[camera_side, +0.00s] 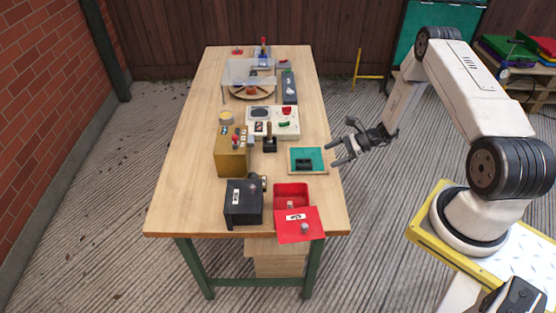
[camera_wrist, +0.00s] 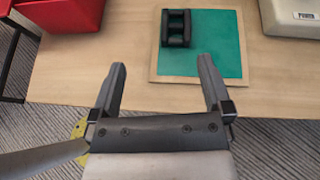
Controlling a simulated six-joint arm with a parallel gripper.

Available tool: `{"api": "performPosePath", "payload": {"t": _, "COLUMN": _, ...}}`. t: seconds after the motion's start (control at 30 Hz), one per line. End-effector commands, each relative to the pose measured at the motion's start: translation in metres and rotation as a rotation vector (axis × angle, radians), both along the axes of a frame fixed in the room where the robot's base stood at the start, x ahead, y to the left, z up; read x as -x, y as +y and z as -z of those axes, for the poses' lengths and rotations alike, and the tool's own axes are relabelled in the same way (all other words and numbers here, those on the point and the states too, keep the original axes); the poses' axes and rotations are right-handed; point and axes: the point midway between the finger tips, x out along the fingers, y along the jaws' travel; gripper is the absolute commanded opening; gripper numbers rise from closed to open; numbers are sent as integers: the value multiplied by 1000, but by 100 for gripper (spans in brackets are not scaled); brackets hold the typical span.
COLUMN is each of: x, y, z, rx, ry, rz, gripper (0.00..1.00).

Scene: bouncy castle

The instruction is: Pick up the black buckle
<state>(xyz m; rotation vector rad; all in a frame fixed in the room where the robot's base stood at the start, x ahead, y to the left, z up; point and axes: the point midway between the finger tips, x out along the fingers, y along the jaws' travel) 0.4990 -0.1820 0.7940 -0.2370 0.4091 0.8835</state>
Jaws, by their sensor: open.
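The black buckle (camera_side: 304,164) lies on a teal mat with a wooden border (camera_side: 318,155), near the right edge of the table. In the wrist view the buckle (camera_wrist: 176,28) sits on the left part of the mat (camera_wrist: 224,45), ahead of the fingertips. My gripper (camera_side: 334,154) is open and empty, just off the table's right edge beside the mat. In the wrist view my gripper (camera_wrist: 162,68) has its two fingers spread wide, with bare table and mat edge between them. The buckle is apart from both fingers.
A red box (camera_side: 291,196) with a red flap stands nearer the front, beside a black box (camera_side: 243,202). A brass-coloured box (camera_side: 231,152) and a black joystick (camera_side: 269,144) are left of the mat. A white panel (camera_side: 284,122) stands behind it.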

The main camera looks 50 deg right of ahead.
Motion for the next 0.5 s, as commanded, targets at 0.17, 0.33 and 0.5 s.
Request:
{"api": "performPosePath", "payload": {"t": 0.17, "x": 2, "y": -15, "z": 14, "rx": -59, "ry": -13, "rz": 99, "gripper": 100}}
{"api": "performPosePath", "payload": {"t": 0.33, "x": 2, "y": -18, "z": 16, "rx": -72, "ry": -18, "rz": 120, "gripper": 100}}
{"api": "performPosePath", "payload": {"t": 0.5, "x": -1, "y": -14, "z": 18, "rx": -72, "ry": -17, "rz": 117, "gripper": 100}}
